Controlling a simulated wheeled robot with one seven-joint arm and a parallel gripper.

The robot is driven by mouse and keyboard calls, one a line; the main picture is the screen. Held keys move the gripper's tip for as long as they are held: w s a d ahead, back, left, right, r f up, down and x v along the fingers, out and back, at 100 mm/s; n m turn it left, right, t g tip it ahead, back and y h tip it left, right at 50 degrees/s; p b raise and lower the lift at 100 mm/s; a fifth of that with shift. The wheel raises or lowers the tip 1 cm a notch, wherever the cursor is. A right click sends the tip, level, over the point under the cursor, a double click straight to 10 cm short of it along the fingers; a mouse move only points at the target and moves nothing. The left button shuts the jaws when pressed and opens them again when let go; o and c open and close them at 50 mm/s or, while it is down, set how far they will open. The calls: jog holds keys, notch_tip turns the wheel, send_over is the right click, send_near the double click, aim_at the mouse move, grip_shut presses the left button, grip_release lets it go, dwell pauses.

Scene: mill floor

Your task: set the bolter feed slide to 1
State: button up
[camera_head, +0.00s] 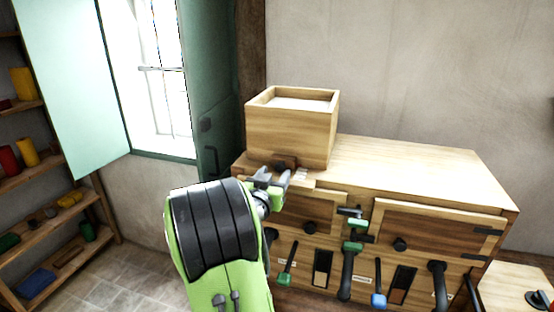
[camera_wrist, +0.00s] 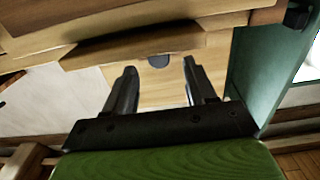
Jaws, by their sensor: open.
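A wooden hopper box (camera_head: 290,133) stands on the left end of a wooden cabinet top (camera_head: 410,165). A small dark brown block (camera_head: 286,163) is at the foot of its front; I cannot tell for certain that it is the bolter feed slide. My gripper (camera_head: 290,177) is open just in front of it. In the wrist view my open gripper (camera_wrist: 160,67) points at wooden boards with a dark brown strip (camera_wrist: 140,43). A grey half-round piece (camera_wrist: 158,61) shows between the fingertips, with nothing gripped. No scale marks or slide setting can be read.
The cabinet front has several levers, including a green-handled one (camera_head: 284,279) and a blue-handled one (camera_head: 378,299), and small doors with dark knobs (camera_head: 400,244). A green shutter (camera_head: 215,100) stands left of the hopper. Shelves (camera_head: 70,215) are at far left.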

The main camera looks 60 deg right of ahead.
aim_at(279, 167)
jog(key=d, duration=0.1)
jog(key=d+p, duration=0.1)
jog(key=d, duration=0.1)
jog(key=shift+w+r, duration=0.1)
jog(key=shift+r, duration=0.1)
jog(key=shift+w+d+f, duration=0.15)
jog(key=shift+w+d, duration=0.05)
jog(key=shift+d, duration=0.15)
grip_shut()
